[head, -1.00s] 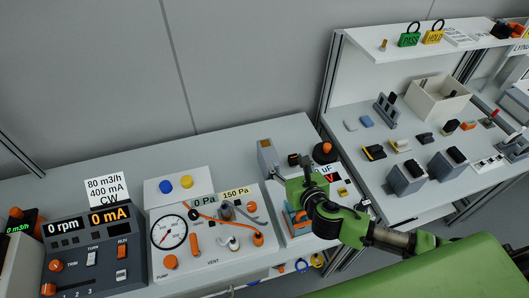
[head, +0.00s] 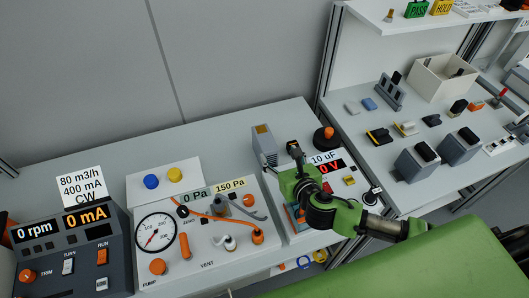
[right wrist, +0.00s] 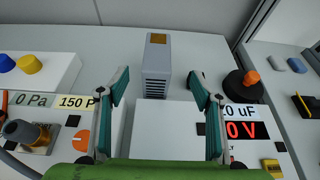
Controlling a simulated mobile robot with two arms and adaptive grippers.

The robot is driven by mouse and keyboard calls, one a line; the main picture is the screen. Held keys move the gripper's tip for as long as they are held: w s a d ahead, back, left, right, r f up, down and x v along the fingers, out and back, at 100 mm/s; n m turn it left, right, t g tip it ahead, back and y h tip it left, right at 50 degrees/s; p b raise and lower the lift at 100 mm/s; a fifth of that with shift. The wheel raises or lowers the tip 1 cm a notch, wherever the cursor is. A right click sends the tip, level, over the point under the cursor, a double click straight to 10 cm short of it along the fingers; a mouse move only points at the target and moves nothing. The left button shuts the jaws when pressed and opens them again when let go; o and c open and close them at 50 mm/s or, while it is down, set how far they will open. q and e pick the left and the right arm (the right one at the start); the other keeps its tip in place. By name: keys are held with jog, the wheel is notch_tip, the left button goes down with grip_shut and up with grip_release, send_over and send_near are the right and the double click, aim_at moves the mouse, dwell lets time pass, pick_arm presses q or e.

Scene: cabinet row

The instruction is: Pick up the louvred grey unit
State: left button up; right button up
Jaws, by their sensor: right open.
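The louvred grey unit (head: 264,147) stands upright at the back of the bench, a narrow grey box with slots low on its front and a tan patch on top. In the right wrist view the unit (right wrist: 157,68) is straight ahead, beyond and between the fingertips. My right gripper (right wrist: 158,88) is open and empty, with one teal finger to each side and a gap to the unit. In the head view my green right arm (head: 330,207) reaches in from the right, its gripper just in front of the unit. My left gripper is not in view.
An orange-topped black knob (head: 325,138) stands right of the unit, by the capacitor panel with its red display (head: 330,167). The gauge panel (head: 200,260) with hoses is left. A second bench (head: 400,190) at right holds several small parts. Bench behind the unit is clear.

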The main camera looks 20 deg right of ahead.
send_near(265, 137)
jog(key=x, duration=0.4)
jog(key=shift+w+d+f+p, duration=0.15)
jog(key=shift+w+f+p, duration=0.05)
jog(key=shift+f+p, duration=0.15)
jog(key=shift+a+x, duration=0.2)
jog(key=shift+x, duration=2.6)
jog(key=shift+r, duration=0.1)
grip_shut()
jog(key=shift+w+r, duration=0.1)
jog(key=shift+r, duration=0.05)
